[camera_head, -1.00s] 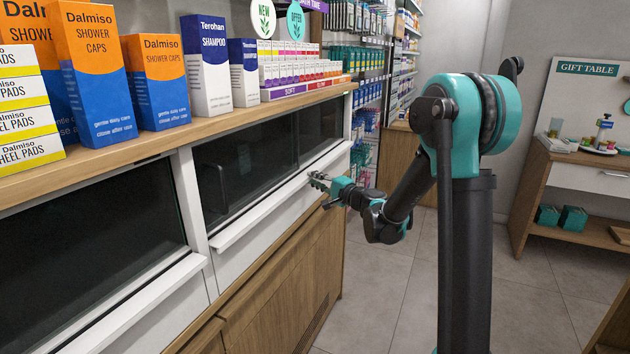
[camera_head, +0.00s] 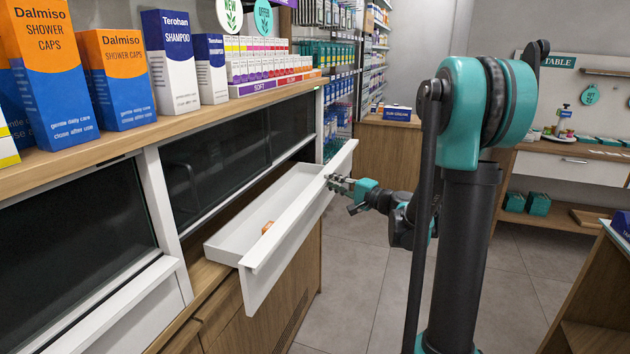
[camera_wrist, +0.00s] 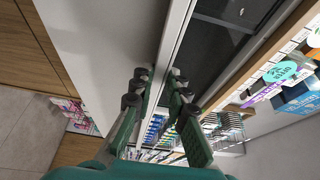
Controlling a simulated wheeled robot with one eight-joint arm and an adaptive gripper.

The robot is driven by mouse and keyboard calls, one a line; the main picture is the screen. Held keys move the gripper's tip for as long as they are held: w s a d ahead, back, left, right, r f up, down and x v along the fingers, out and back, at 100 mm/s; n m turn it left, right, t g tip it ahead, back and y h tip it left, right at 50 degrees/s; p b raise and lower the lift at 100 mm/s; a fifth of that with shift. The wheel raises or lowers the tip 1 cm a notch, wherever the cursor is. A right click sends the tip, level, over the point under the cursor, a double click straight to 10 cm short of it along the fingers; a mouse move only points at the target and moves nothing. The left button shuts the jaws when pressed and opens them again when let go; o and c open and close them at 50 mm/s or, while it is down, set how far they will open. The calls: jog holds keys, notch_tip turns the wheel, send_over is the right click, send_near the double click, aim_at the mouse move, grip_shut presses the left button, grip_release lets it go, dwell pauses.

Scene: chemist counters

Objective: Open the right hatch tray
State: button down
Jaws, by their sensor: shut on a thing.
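The right hatch tray (camera_head: 281,226) is a white drawer standing pulled out from the counter front. Its long front panel (camera_head: 300,210) faces my arm, and a small orange item (camera_head: 267,227) lies inside. My gripper (camera_head: 331,180) is at the panel's far upper edge, shut on it. In the wrist view my gripper's fingers (camera_wrist: 158,85) stand on either side of the white panel edge (camera_wrist: 174,45). The left hatch tray (camera_head: 125,305) is at the lower left, flush with the counter.
Above the tray are dark glass panes (camera_head: 215,170) with a dark handle. The wooden counter top (camera_head: 170,125) holds boxes of shower caps and shampoo (camera_head: 171,62). Floor (camera_head: 345,290) is free in front of the tray. A wooden shelf unit (camera_head: 590,290) stands at the right.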

jog(key=shift+s+d, duration=0.35)
jog(key=shift+d, duration=0.5)
jog(key=shift+s+d, duration=0.35)
jog(key=shift+d, duration=0.5)
jog(key=c, duration=1.5)
grip_release()
jog(key=shift+d, duration=0.15)
jog(key=v, duration=1.1)
jog(key=shift+s+d, duration=0.2)
jog(key=shift+s, duration=0.15)
